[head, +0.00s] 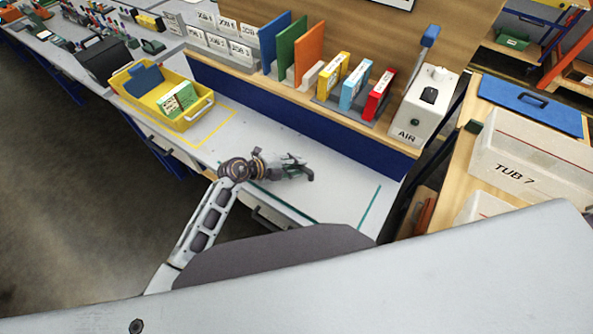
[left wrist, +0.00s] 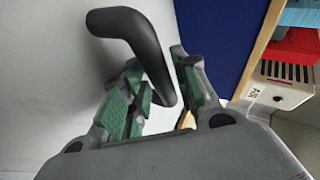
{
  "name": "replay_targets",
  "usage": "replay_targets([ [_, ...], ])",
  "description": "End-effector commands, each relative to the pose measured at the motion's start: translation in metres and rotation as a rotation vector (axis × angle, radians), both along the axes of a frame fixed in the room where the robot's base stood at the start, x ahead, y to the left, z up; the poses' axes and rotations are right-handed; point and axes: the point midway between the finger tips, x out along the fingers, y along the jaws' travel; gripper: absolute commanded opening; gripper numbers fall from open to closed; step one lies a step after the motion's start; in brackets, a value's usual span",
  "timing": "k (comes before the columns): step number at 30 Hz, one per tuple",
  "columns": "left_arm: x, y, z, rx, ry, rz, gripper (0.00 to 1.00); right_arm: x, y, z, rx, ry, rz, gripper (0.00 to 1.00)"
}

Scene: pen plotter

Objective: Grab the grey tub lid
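My left gripper (head: 300,172) is over the light grey bench top in the head view. A dark bent bar handle (left wrist: 140,40), which I take to be the grey tub lid's, runs between its green-padded fingers in the left wrist view (left wrist: 163,85). The fingers look closed in on its near end. The dark handle also shows at the fingertips in the head view (head: 308,175). I cannot tell the lid's grey plate from the pale surface behind it. My right gripper is not in view.
A yellow tub (head: 188,119) stands on the bench to the left. Coloured books and a white AIR box (head: 418,110) stand on the raised shelf behind. TUB 7 (head: 525,165) and a blue lid (head: 520,97) are on the wooden table at right. The bench beside the gripper is mostly clear.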

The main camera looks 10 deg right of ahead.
Motion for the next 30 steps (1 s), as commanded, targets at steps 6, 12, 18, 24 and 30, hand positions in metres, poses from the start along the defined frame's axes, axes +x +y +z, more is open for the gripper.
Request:
replay_targets([
  [6, 0.0, 0.0, 0.0, 0.0, 0.0, 0.0, 0.08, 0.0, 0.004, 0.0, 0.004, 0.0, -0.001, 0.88],
  [12, 0.0, 0.0, 0.0, -0.001, 0.0, 0.0, 0.0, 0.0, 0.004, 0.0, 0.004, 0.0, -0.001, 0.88],
  [18, 0.0, 0.0, 0.001, -0.001, 0.0, 0.0, 0.0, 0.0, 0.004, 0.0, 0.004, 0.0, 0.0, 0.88],
  [24, 0.001, 0.0, 0.009, 0.0, -0.002, 0.001, 0.0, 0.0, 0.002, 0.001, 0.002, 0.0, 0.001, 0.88],
  [30, 0.001, 0.0, 0.032, -0.001, -0.003, -0.001, 0.0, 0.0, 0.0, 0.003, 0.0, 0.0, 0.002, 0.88],
])
